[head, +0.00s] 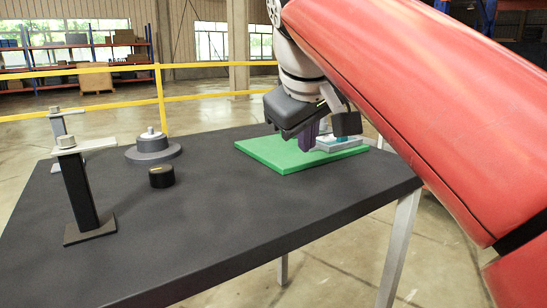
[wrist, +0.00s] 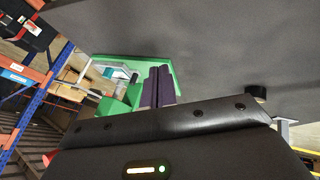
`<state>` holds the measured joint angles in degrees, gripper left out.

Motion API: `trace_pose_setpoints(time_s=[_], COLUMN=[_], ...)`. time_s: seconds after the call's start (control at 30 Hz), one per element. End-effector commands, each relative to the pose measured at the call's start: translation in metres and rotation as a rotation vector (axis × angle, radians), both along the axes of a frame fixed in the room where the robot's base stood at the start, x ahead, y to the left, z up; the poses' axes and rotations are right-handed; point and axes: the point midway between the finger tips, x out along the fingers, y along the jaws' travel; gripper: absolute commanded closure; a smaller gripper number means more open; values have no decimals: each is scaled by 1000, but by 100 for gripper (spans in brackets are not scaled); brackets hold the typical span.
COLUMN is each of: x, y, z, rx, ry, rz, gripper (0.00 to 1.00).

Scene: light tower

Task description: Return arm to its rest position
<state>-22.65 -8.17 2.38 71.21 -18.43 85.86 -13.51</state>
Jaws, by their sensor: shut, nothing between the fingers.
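My gripper (head: 309,141) is at the far right of the dark table (head: 215,215), low over the green board (head: 275,158). Its purple fingers (wrist: 158,86) lie side by side in the wrist view, shut with nothing between them. Part of the green board (wrist: 110,62) also shows there. A small grey and teal piece (head: 342,144) sits on the board beside the fingers, partly hidden by my gripper. My red arm reaches in from the upper right and hides the table's right corner. The head view does not show clearly whether the fingertips touch the board.
A round grey stepped base (head: 152,152) and a short black cylinder (head: 161,176) stand on the table's left half. Two stands with light top plates (head: 86,195) (head: 60,126) are at the left edge. A yellow railing (head: 205,97) runs behind. The table's middle is clear.

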Motion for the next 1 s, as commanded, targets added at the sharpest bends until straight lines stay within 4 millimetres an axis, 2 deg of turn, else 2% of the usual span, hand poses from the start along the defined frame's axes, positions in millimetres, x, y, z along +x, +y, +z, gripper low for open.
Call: trace_pose_setpoints(time_s=[0.27, 0.47, 0.57, 0.7, 0.8, 0.9, 1.0], x=[-16, -39, -58, -95, -119, -137, -147], y=[-24, -48, -64, -85, -95, -100, -102], z=[-39, -90, -129, -199, -244, -278, -297], rx=[47, 111, 164, 260, 320, 365, 392], ry=[23, 49, 63, 82, 92, 97, 99], rz=[-59, -135, -197, -313, -389, -448, -483], gripper=[100, 100, 100, 100, 100, 100, 100])
